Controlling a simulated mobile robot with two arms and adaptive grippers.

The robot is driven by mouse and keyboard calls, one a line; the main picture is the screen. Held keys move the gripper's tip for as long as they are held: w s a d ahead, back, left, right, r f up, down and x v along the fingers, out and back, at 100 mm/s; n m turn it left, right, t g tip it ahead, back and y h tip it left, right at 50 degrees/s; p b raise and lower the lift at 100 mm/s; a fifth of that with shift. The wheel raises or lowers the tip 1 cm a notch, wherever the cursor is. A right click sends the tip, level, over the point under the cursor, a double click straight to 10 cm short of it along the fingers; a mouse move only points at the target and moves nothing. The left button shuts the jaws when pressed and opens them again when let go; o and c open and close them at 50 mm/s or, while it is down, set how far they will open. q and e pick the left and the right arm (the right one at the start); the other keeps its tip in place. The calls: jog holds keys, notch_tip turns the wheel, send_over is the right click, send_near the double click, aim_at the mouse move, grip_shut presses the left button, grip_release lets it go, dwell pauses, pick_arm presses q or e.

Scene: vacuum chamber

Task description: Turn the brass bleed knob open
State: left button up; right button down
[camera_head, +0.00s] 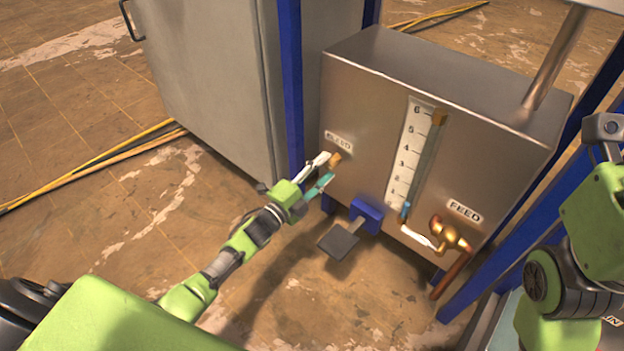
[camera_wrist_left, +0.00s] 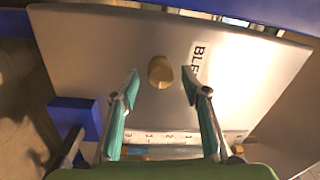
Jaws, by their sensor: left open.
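The brass bleed knob (camera_head: 335,158) sticks out of the front of the steel tank (camera_head: 375,110), just below the BLEED label (camera_head: 339,142). My left gripper (camera_head: 325,170) is at the knob in the head view, its fingers partly overlapping it. In the left wrist view the knob (camera_wrist_left: 160,72) lies between and slightly beyond the two open fingertips of my left gripper (camera_wrist_left: 160,88), with a gap on each side. My right arm shows at the right edge of the head view, but its fingers are not visible.
A sight gauge (camera_head: 412,155) with a numbered scale stands right of the knob. A brass feed valve with a white lever (camera_head: 418,236) sits lower right. A blue bracket with a dark pedal (camera_head: 338,242) juts out below. Blue posts (camera_head: 291,90) and a grey cabinet (camera_head: 205,70) stand left.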

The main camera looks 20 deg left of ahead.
pick_arm(q)
jog(key=v, duration=1.1)
jog(key=shift+s, duration=0.2)
